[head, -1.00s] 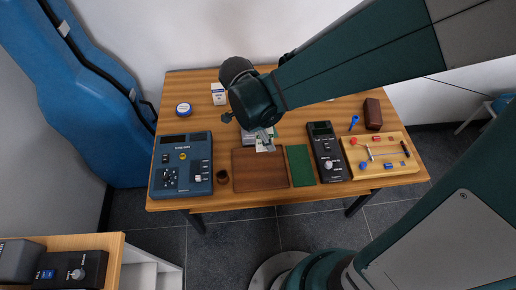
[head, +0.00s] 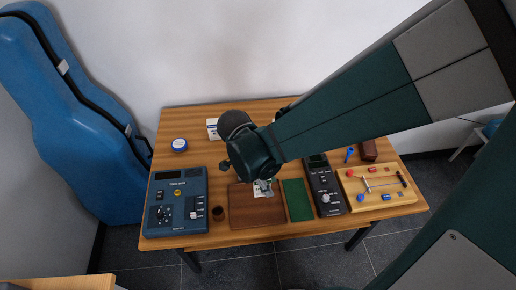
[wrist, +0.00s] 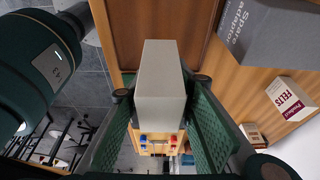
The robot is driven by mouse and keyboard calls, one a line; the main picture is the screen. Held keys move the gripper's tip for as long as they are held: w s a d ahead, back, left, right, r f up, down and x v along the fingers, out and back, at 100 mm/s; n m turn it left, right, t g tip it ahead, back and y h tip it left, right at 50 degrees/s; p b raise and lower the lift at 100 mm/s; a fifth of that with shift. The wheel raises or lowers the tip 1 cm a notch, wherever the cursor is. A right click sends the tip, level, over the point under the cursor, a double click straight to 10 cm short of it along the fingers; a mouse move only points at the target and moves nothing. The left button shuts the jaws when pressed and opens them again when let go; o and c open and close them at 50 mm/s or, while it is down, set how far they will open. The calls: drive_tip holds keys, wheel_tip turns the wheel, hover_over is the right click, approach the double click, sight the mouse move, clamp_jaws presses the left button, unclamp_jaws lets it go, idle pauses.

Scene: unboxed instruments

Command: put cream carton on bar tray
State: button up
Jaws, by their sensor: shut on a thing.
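My gripper (wrist: 160,110) is shut on the cream carton (wrist: 160,85), a plain pale box between the two green finger pads in the wrist view. In the head view my gripper (head: 263,187) is over the far edge of the brown bar tray (head: 250,212), mostly hidden by my wrist. The carton is hard to make out there. The tray is a flat reddish-brown rectangle at the front middle of the table, and its visible part is bare. A brown surface, likely the tray, shows behind the carton in the wrist view. Their gap cannot be judged.
A blue console (head: 177,200) and a small brown cup (head: 218,213) are left of the tray. A green pad (head: 297,199), a black meter (head: 325,190) and a wooden board (head: 375,186) are right. A grey "Spare adaptor" box (wrist: 265,40) and a "Felts" box (wrist: 291,97) are nearby.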

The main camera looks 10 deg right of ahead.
drive_tip(key=shift+f+b, duration=0.35)
drive_tip(key=shift+f, duration=1.35)
drive_tip(key=shift+f+b, duration=0.5)
drive_tip(key=shift+f, duration=1.55)
drive_tip(key=shift+f, duration=0.25)
drive_tip(key=o, duration=0.9)
drive_tip(key=shift+r, duration=0.15)
drive_tip(key=shift+p+v, duration=1.3)
drive_tip(key=shift+v, duration=4.75)
